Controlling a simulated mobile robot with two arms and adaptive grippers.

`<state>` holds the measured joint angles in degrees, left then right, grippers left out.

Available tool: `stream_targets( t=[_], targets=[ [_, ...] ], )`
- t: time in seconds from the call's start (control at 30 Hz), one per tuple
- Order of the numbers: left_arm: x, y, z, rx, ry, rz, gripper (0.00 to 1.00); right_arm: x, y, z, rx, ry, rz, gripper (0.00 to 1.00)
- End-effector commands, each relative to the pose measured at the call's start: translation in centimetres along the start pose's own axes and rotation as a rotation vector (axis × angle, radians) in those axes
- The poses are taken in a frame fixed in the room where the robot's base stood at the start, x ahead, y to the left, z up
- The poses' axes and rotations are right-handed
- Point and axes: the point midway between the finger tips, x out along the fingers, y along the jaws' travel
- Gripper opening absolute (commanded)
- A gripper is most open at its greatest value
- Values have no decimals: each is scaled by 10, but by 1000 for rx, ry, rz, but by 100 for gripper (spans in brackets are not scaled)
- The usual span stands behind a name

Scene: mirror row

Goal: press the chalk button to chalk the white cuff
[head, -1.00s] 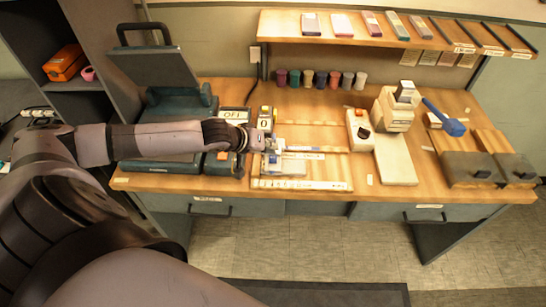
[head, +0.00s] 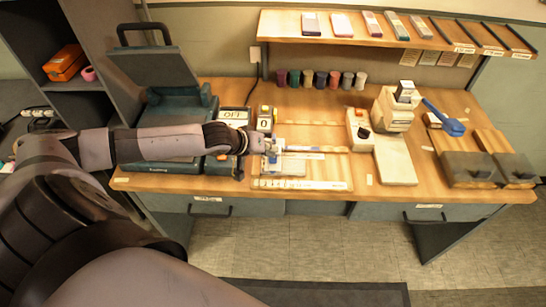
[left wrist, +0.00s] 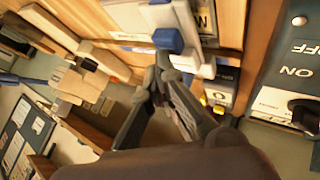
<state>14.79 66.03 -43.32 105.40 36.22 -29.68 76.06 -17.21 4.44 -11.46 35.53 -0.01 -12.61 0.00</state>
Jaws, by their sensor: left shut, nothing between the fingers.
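My left gripper (head: 270,147) is shut and empty, at the front left of the wooden bench, over a pale unit (head: 285,168). In the left wrist view its dark fingertips (left wrist: 163,68) meet just beside a blue button (left wrist: 168,40) on a white block (left wrist: 190,62). I cannot tell whether they touch the button or whether it is pressed. No label on it is readable, so I cannot confirm it is the chalk button. I cannot pick out a white cuff with certainty; the gripper covers part of the unit. My right gripper is not in view.
A teal machine with a raised lid (head: 150,65) stands left, near an OFF sign (head: 234,116). Several small coloured pots (head: 321,79) line the back. A cream press (head: 394,108), a blue-handled tool (head: 452,126) and dark-topped blocks (head: 470,168) stand right. A shelf (head: 350,35) hangs above.

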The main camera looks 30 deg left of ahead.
Motion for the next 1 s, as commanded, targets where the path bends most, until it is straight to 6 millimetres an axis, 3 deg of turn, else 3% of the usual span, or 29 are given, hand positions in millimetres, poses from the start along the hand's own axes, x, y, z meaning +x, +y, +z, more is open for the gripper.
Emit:
stream_targets(
  t=[1.0],
  targets=[
    [6,-5,5,0,-3,-2,0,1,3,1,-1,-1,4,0]
  ],
)
